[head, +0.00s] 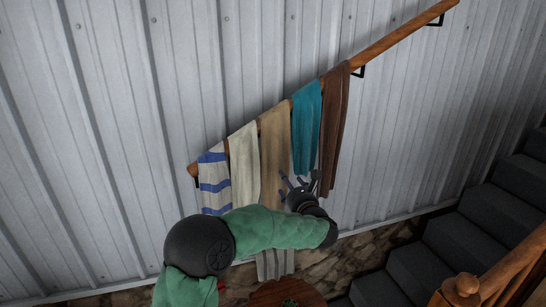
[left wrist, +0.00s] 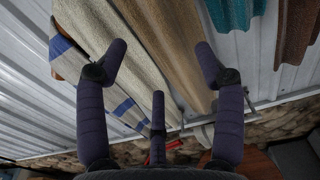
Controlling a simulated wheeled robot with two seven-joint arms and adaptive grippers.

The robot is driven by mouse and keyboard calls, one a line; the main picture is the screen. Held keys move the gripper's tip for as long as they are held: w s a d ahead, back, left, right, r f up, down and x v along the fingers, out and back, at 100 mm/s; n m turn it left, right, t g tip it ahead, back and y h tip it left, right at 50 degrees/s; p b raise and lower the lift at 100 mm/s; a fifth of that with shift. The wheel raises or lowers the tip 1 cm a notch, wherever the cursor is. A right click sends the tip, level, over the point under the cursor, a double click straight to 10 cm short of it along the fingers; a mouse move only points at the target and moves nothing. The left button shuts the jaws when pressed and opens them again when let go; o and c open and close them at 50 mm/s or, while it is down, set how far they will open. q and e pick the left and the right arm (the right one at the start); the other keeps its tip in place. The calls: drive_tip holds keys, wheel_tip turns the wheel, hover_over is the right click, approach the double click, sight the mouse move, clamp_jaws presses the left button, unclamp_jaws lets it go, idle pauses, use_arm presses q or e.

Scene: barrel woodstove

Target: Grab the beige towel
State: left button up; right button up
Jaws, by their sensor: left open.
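The beige towel (head: 274,145) hangs over the sloping wooden handrail, in the middle of a row of towels. A paler cream towel (head: 244,165) hangs to its left and a teal one (head: 306,120) to its right. My left gripper (head: 299,182) is open and empty, in front of the lower ends of the beige and teal towels. In the left wrist view the beige towel (left wrist: 172,35) lies beyond and between the spread fingers (left wrist: 160,65), with the cream towel (left wrist: 95,25) by the left finger. I see no contact. My arm hides the beige towel's lower end. My right gripper is out of view.
The wooden handrail (head: 400,33) runs along the corrugated metal wall (head: 120,110). A striped towel (head: 214,185) and a brown towel (head: 334,125) hang at the row's ends. Dark stairs (head: 440,250) rise at right. A round wooden top (head: 275,293) stands below.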

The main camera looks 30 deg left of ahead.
sight(277, 165)
use_arm(q)
drive_tip(key=x, duration=0.3)
drive_tip(key=p+x, duration=0.1)
drive_tip(key=x, duration=0.1)
drive_tip(key=shift+w+a+r, duration=0.2)
drive_tip(key=shift+a+r, duration=0.05)
drive_tip(key=shift+r, duration=0.05)
drive_tip(key=p+x, duration=0.2)
drive_tip(key=x, duration=0.3)
drive_tip(key=shift+a+r, duration=0.1)
drive_tip(key=shift+s, duration=0.15)
drive_tip(key=shift+c, duration=0.9)
clamp_jaws()
drive_tip(key=shift+r, duration=0.15)
